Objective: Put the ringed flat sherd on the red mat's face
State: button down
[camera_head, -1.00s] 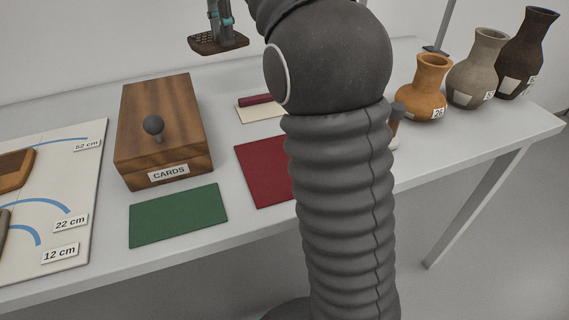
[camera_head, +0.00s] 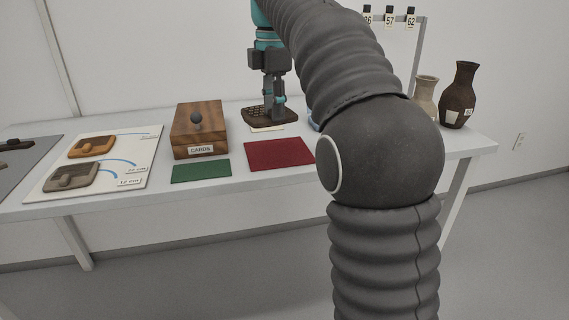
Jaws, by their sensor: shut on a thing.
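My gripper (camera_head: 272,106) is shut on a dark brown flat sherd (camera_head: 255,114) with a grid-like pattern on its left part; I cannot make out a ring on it. The sherd is roughly level and appears just behind the red mat (camera_head: 280,153), over the cream card (camera_head: 266,129). I cannot tell its exact height. The red mat lies flat on the table, and its visible face is bare. My arm passes close by the mat's right end.
A wooden CARDS box (camera_head: 199,133) with a dark knob stands left of the sherd. A green mat (camera_head: 202,172) lies left of the red one. A pale board (camera_head: 142,160) holds an orange sherd (camera_head: 92,147) and a grey-brown sherd (camera_head: 72,178). Vases (camera_head: 460,100) stand at right.

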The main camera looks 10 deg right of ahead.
jog(key=s+d+m+p, duration=0.2)
jog(key=s+d, duration=0.1)
jog(key=d, duration=0.9)
jog(key=w+a+f, duration=0.2)
jog(key=a, duration=0.1)
jog(key=w+a+f, duration=0.2)
jog(key=a, duration=0.1)
jog(key=w+a+f+b, duration=0.1)
jog(key=w+a+f, duration=0.1)
jog(key=a, duration=0.1)
jog(key=shift+a+f, duration=0.25)
jog(key=shift+a, duration=0.1)
jog(key=shift+f+b, duration=0.45)
jog(key=shift+f, duration=1.55)
jog(key=c, duration=0.8)
grip_release()
jog(key=shift+f, duration=0.1)
